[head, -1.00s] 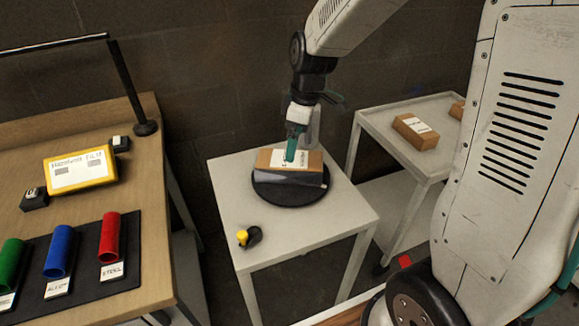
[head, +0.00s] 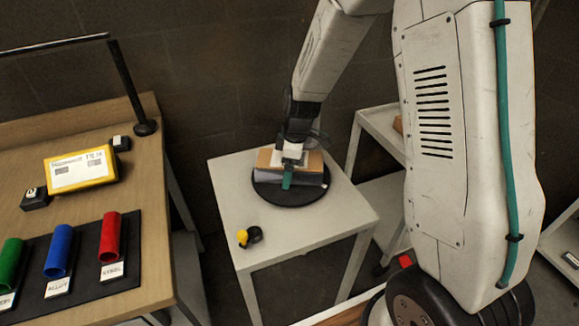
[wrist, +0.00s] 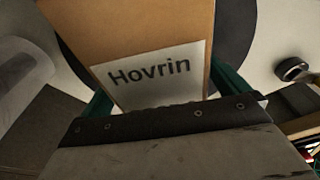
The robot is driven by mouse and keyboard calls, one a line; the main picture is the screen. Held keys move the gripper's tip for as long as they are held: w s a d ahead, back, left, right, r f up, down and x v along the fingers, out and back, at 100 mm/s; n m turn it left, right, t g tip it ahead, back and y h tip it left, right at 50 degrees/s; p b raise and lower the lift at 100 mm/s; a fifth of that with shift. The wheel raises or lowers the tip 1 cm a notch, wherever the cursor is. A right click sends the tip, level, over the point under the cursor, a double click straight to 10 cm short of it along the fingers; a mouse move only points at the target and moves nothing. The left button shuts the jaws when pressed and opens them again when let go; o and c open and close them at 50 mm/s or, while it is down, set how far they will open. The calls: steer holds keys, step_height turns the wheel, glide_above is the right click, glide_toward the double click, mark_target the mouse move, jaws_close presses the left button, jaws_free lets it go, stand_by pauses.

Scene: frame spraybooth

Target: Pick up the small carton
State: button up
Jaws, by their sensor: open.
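The small carton (head: 266,157) is brown with a white label and sits on a round black turntable (head: 284,195) on a pale table. Its front side looks grey in the head view. In the wrist view the carton (wrist: 130,30) fills the upper middle, with its label reading "Hovrin". My gripper (head: 288,178) is over the carton, seen from above in the head view. In the wrist view its teal fingers stand apart on the left and right of the carton's label end. The fingertips are hidden, and I cannot tell whether they touch the carton.
A yellow and black tape measure (head: 248,237) lies on the pale table (head: 310,225) near its front left. A wooden bench (head: 160,240) at left holds a yellow box (head: 80,170) and coloured tubes (head: 110,237). A cart (head: 380,130) stands behind right, partly hidden by my arm.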

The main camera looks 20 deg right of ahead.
steer(key=shift+c, duration=0.3)
steer(key=c, duration=1.4)
steer(key=shift+r, duration=0.15)
